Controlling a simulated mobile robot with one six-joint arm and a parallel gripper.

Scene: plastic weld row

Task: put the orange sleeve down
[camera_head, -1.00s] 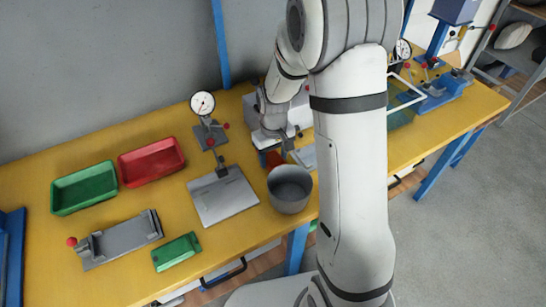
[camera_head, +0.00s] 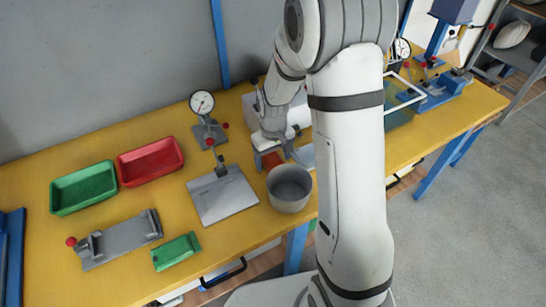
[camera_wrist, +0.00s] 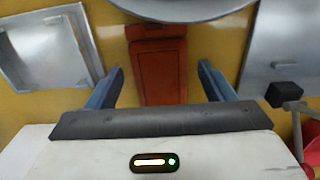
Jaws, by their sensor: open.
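The orange sleeve (camera_wrist: 160,68) lies on the yellow bench top in the wrist view, flat and reddish-orange with a raised rectangular panel. My gripper (camera_wrist: 160,78) is open, with one blue finger on each side of the sleeve and a gap on both sides. In the head view the sleeve (camera_head: 271,160) shows as a small red-orange patch under my gripper (camera_head: 274,150), beside the grey pot. My arm hides much of that spot, and its near end is hidden by the gripper body in the wrist view.
A round grey pot (camera_head: 289,188) stands close by; its rim also shows in the wrist view (camera_wrist: 185,8). A grey plate (camera_head: 222,196) with a dial gauge (camera_head: 202,103) behind it lies left. Red (camera_head: 151,161) and green (camera_head: 83,187) trays stand further left.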

